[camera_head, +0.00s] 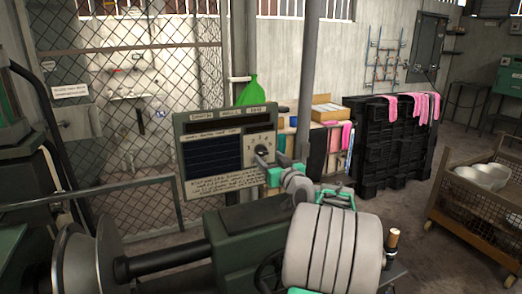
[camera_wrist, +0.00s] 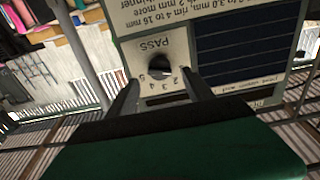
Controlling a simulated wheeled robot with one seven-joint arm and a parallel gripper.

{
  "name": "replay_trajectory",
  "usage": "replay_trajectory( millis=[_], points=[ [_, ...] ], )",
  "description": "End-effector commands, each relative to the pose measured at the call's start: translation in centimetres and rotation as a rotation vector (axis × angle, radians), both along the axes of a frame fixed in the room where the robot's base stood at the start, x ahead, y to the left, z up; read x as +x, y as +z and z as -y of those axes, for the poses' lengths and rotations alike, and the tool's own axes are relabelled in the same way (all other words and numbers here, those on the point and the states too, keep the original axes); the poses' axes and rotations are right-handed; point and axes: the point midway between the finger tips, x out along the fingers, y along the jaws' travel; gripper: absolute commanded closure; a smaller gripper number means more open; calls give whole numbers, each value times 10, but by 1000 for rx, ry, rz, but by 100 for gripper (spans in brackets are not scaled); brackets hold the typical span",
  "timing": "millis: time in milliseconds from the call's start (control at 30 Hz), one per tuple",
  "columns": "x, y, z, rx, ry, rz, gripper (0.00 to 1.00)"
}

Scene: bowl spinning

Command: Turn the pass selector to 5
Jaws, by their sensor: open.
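The pass selector is a dark round knob (camera_wrist: 160,68) on a pale plate marked PASS, with small numbers around it, shown upside down in the wrist view. Which number it points at is too small to tell. The plate (camera_head: 262,139) sits at the right side of the green-framed panel (camera_head: 182,150) in the head view. My gripper (camera_wrist: 161,77) is open, with one dark finger on each side of the knob's lower part in the wrist view. Whether the fingers touch the knob I cannot tell. In the head view my gripper (camera_head: 262,158) is in front of the plate and partly covers it.
A green machine with a grey spindle disc (camera_head: 85,265) stands in front of the panel. A grey post (camera_head: 307,85) rises right of it. A black crate (camera_head: 395,140) with pink cloths and a wire cart (camera_head: 480,215) with white bowls stand at the right.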

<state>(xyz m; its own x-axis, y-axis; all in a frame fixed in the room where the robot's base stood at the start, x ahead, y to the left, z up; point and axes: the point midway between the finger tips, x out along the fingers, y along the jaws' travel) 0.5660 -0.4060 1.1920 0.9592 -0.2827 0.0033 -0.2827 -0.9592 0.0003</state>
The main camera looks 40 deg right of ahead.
Motion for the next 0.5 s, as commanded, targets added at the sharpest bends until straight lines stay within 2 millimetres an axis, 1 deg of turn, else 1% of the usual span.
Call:
replay_trajectory(
  millis=[33, 100, 200, 300, 500],
  points=[
    [11, 3, 3, 2, 1, -2, 40],
    [24, 3, 6, 2, 1, -2, 40],
    [37, 2, 10, 2, 1, -2, 40],
    [43, 1, 12, 1, 0, -2, 40],
    [44, 0, 12, 1, 0, -2, 40]
  ],
)
